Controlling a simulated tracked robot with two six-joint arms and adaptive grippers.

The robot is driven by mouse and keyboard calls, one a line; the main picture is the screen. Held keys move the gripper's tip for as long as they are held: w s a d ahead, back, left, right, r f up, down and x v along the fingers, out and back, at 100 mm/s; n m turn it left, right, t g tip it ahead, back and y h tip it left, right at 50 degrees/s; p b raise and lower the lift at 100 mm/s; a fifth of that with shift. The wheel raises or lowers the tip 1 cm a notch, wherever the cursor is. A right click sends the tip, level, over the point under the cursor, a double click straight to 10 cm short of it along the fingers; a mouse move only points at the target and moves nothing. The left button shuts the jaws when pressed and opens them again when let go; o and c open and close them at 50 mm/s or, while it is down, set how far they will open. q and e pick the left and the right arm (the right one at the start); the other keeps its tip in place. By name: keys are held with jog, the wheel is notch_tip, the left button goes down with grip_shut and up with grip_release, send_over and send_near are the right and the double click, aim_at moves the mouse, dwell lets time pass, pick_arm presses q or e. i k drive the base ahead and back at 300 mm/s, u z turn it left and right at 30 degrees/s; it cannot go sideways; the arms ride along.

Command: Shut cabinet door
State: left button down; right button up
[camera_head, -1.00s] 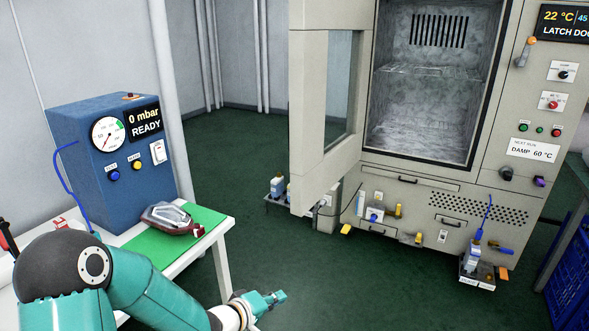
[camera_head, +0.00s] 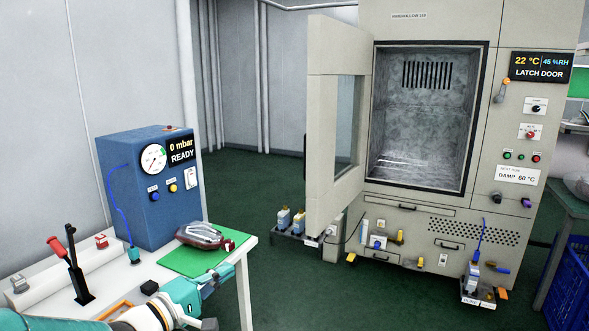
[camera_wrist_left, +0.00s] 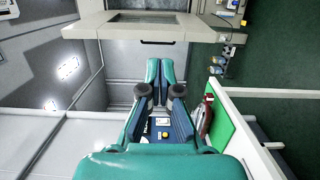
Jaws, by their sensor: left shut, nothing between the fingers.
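The beige cabinet (camera_head: 450,195) stands at the right of the head view, its grey chamber exposed. Its door (camera_head: 322,110), with a window, stands wide open at the chamber's left side. The display reads "LATCH DOOR". In the left wrist view the door (camera_wrist_left: 88,29) spans the top, with a dark handle (camera_wrist_left: 160,42) on its lower edge. My left gripper (camera_head: 226,272) is at the lower left beside the white table, well short of the door. Its fingers are together and empty in the left wrist view (camera_wrist_left: 160,66). My right gripper is out of view.
A blue pressure unit (camera_head: 130,215) and a tail lamp (camera_head: 200,235) on a green mat (camera_head: 185,263) are on the white table (camera_head: 246,256). Bottles (camera_head: 284,218) stand low by the door. A blue crate (camera_head: 567,275) is at right. Green floor lies between table and cabinet.

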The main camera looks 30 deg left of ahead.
aim_at(336, 48)
jog(key=u, duration=0.1)
jog(key=k, duration=0.35)
jog(key=u, duration=0.85)
jog(key=i, duration=2.75)
jog(key=z, duration=1.3)
